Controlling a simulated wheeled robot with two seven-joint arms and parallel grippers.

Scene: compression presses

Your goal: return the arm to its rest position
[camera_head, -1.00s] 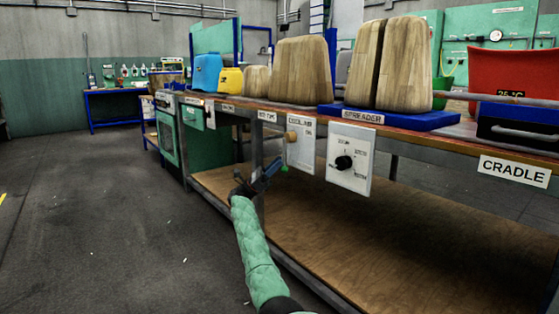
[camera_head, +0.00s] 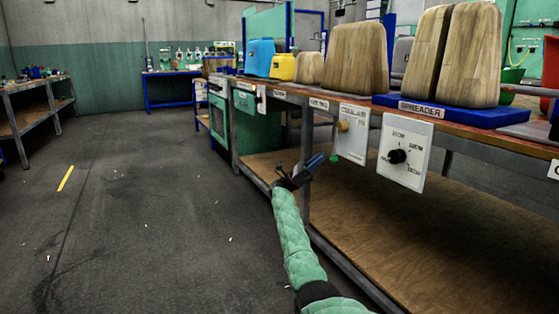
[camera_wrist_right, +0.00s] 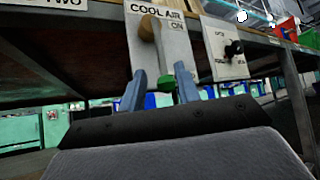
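My right arm, in a green padded sleeve, reaches up from the bottom of the head view. Its gripper (camera_head: 318,166) is by the front edge of the bench, below and left of the white COOL AIR panel (camera_head: 350,142). In the right wrist view the two blue-grey fingers (camera_wrist_right: 160,88) stand apart, with the COOL AIR panel (camera_wrist_right: 178,50) and its wooden lever (camera_wrist_right: 150,32) just ahead. A green knob (camera_wrist_right: 167,83) shows between the fingers; I cannot tell whether they touch it. My left gripper is in neither view.
The long bench carries wooden blocks (camera_head: 357,58), a blue SPREADER base (camera_head: 430,110) and blue and yellow items. A dial panel (camera_head: 404,152) hangs on its front. A plywood lower shelf (camera_head: 400,225) lies underneath. Open floor (camera_head: 150,220) extends left, with another bench (camera_head: 35,110) at far left.

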